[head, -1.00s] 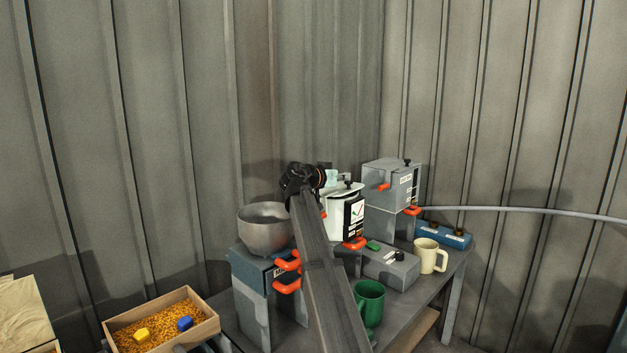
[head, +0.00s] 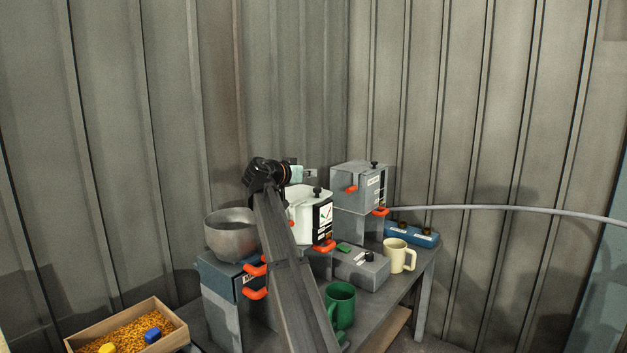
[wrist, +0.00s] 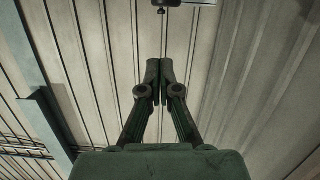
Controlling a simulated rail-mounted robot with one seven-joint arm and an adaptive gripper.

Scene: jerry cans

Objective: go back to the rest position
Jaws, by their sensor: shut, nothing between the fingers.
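My gripper (wrist: 159,72) is shut in the wrist view, its two fingertips together with nothing between them. In the head view my arm rises from the bottom centre, in front of the bench. Its dark wrist end stands above and between the metal pot and the white canister. My fingers cannot be made out in the head view.
A grey pot (head: 231,236) sits on a box with red handles (head: 255,293). A white canister (head: 305,210), grey box (head: 362,185), green mug (head: 340,303) and cream mug (head: 398,254) crowd the bench (head: 424,280). A wooden tray (head: 158,310) is at lower left. A hose (head: 500,209) runs right.

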